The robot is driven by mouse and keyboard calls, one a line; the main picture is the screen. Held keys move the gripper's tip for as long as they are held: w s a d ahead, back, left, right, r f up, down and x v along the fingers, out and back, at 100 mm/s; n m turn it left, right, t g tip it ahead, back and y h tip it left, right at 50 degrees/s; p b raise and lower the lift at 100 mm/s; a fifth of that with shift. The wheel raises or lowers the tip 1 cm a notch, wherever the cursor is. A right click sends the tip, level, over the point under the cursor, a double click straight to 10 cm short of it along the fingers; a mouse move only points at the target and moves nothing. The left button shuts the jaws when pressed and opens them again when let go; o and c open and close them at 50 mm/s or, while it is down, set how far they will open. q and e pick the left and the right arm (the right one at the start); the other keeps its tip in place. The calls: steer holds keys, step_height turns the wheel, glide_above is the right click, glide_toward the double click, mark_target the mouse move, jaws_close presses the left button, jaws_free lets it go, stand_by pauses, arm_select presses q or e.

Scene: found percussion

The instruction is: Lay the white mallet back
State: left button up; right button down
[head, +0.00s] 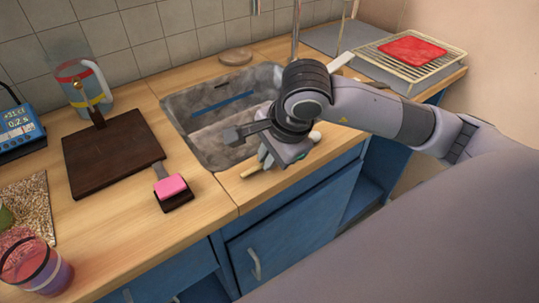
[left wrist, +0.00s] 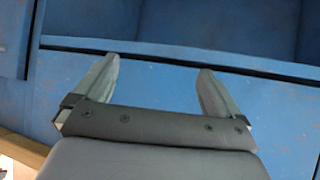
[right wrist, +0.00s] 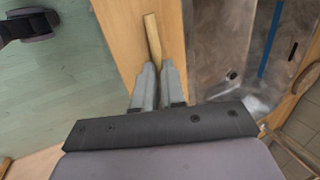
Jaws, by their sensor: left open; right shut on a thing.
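The white mallet shows in the head view as a pale wooden stick (head: 252,172) with a round white head (head: 315,136), low over the counter strip in front of the sink. My right gripper (head: 268,160) is shut on its stick, between the two ends. In the right wrist view the stick (right wrist: 152,38) runs out between the closed fingers (right wrist: 157,68); the white head is hidden there. I cannot tell whether the mallet touches the counter. My left gripper (left wrist: 158,68) is open and empty in front of blue cabinet fronts; it is not in the head view.
The sink (head: 180,122) lies just behind the right gripper. A wire rack (head: 375,55) with a red cloth (head: 412,50) is at the right.

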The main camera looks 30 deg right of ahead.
steer(key=shift+f+b, duration=0.25)
steer(key=shift+b, duration=0.05)
steer(key=c, duration=1.2)
jaws_free()
steer(key=shift+o, duration=0.4)
steer(key=shift+f, duration=0.1)
steer(key=shift+s, duration=0.15)
steer(key=v, duration=0.7)
steer(key=shift+w+r, duration=0.2)
steer(key=shift+r, duration=0.1)
